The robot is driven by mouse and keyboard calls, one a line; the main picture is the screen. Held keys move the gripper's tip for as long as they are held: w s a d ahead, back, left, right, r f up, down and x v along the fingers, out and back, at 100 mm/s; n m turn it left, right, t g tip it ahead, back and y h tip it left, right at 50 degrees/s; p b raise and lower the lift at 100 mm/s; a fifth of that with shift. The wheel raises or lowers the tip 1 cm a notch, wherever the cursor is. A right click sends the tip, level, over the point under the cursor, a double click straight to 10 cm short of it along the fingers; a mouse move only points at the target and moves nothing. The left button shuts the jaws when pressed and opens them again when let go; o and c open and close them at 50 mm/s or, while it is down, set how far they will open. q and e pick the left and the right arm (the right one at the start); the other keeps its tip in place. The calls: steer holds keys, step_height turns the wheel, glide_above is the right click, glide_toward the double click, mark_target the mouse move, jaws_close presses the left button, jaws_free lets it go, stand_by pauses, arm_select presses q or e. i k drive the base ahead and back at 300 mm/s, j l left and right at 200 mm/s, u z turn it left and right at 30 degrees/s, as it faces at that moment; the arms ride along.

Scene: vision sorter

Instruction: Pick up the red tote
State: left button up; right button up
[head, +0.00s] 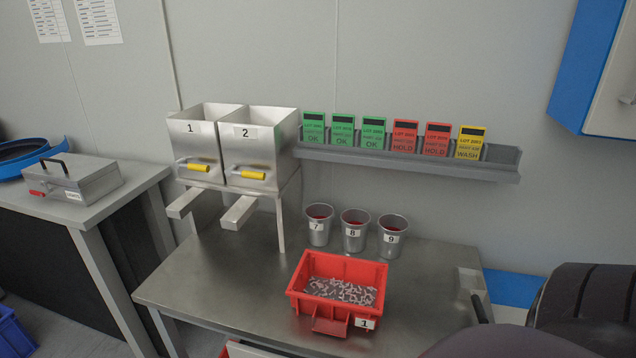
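The red tote (345,265) stands upright near the front edge of the steel table (230,295), right of the picture's middle in the head view. It is an open box with a tab on its front and a white label reading 1. Many small pale metal-looking parts cover its floor. No gripper shows at the tote. Neither my left nor my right gripper can be made out in this view. Dark rounded shapes at the lower right look like links of my own arm.
Behind the tote stand metal cups 7 (319,235), 8 (355,240) and 9 (391,246). Two steel hoppers (235,155) with chutes stand at the back left. A wall rack (420,163) holds green, red and yellow cards. The table left of the tote is clear.

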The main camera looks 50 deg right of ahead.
mark_target(339, 292)
steer(key=z, duration=1.55)
